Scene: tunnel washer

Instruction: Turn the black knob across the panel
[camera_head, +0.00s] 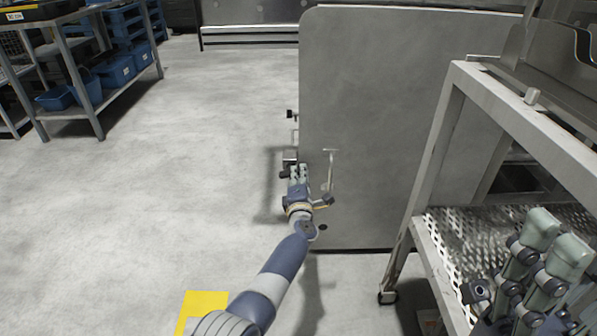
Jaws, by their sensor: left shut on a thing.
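The grey panel (400,110) stands upright in the middle of the head view. Small fittings stick out at its left edge. My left gripper (297,170) is at this edge, low on the panel, shut on the black knob (285,174). Only a small dark part of the knob shows beside the fingers, so its turn angle cannot be read. Another small black fitting (290,114) sits higher on the same edge. My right gripper (553,243) is at the lower right, open and empty, its fingers apart in front of the rack.
A metal rack (432,175) with a perforated shelf stands right of the panel. A shelf unit (84,70) with blue bins (116,70) is at the upper left. A yellow floor mark (203,303) lies at the bottom. The floor left of the panel is clear.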

